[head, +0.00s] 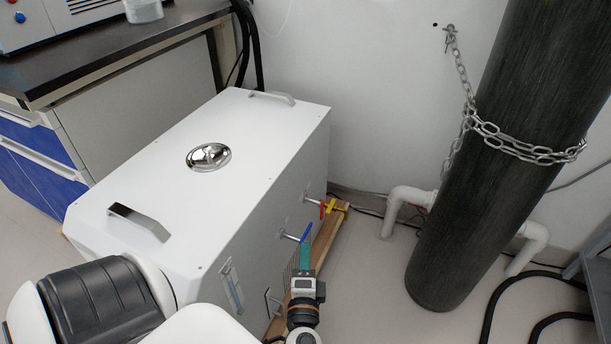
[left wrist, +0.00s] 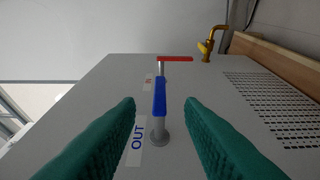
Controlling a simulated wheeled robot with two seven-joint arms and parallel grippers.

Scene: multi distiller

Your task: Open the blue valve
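The blue valve (head: 307,231) is on the side wall of the white distiller box (head: 255,135). In the left wrist view the blue valve handle (left wrist: 160,97) points along its pipe stub, above a label reading OUT (left wrist: 137,138). My left gripper (head: 303,258) is at the blue valve in the head view. In the left wrist view its green fingers (left wrist: 160,103) are spread to either side of the handle, with gaps on both sides. The gripper is open and holds nothing. My right gripper is not in view.
A red-handled valve (left wrist: 175,59) and a yellow tap (left wrist: 211,43) are further along the same wall. A wooden board (head: 329,232) runs along the box's base. A dark chained cylinder (head: 500,150) stands to the right, with floor between.

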